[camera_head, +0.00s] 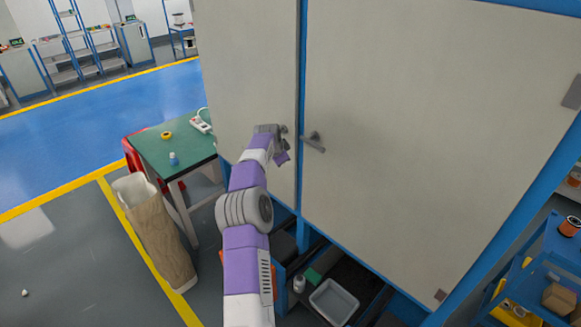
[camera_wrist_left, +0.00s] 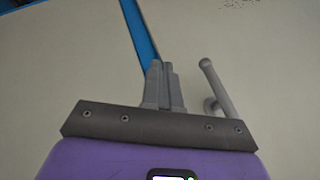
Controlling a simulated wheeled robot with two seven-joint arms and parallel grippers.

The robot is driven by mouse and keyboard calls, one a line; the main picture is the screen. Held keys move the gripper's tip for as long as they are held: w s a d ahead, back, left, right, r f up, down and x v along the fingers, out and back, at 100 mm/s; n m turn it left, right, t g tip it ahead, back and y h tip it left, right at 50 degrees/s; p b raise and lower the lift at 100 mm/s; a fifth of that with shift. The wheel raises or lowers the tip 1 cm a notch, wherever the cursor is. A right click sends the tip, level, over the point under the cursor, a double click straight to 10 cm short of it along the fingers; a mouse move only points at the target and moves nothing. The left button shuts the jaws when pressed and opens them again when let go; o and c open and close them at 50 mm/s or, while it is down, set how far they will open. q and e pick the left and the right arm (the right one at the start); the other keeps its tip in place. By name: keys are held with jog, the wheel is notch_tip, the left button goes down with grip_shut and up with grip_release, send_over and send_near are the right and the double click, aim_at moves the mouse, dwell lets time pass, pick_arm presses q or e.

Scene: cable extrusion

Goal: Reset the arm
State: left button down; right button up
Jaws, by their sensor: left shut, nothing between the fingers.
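My left arm reaches up to a tall cabinet with a pale left door (camera_head: 250,60) and a pale right door (camera_head: 430,120), both shut. My left gripper (camera_head: 286,143) is shut and empty in front of the seam between the doors. Its closed grey fingers also show in the left wrist view (camera_wrist_left: 163,85). A grey lever handle (camera_head: 314,141) on the right door is just right of the fingers. In the left wrist view the handle (camera_wrist_left: 217,88) stands beside the fingers, apart from them. My right gripper is not in view.
A green-topped table (camera_head: 180,148) with a power strip (camera_head: 202,121), yellow tape (camera_head: 166,135) and small bottle (camera_head: 174,158) stands left. Below the doors is a shelf with a white tray (camera_head: 334,302). A blue rack (camera_head: 540,275) stands right.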

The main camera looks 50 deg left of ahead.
pick_arm(q)
jog(key=w+d+f+h+b, duration=0.1)
jog(key=w+d+f, duration=0.2)
jog(key=d+f, duration=0.35)
jog(key=w+d+f+h+b, duration=0.2)
jog(key=w+d+f, duration=0.2)
jog(key=d+f, duration=0.3)
jog(key=d+f+n+h+b, duration=0.1)
jog(key=d+f+h+b, duration=0.2)
jog(key=d+f, duration=1.5)
jog(key=s+d+f+n+g+h+b, duration=0.1)
jog(key=s+d+f, duration=0.25)
jog(key=d, duration=0.35)
jog(key=s+d+f+g+b, duration=0.1)
jog(key=s+d+f, duration=0.1)
jog(key=s+d, duration=0.35)
jog(key=s+d+f+n+g+h+b, duration=0.1)
jog(key=s+d+f, duration=0.15)
jog(key=d, duration=0.65)
jog(key=s+d+f+g+b, duration=0.1)
jog(key=s+d+f, duration=0.1)
jog(key=s+d, duration=0.3)
jog(key=s+d+f+n+g+b, duration=0.1)
jog(key=s+d, duration=0.3)
jog(key=s, duration=0.6)
jog(key=shift+s+d+f+h+b, duration=0.25)
jog(key=shift+d+f+h+b, duration=0.05)
jog(key=shift+d+f+b, duration=0.1)
jog(key=shift+s, duration=0.1)
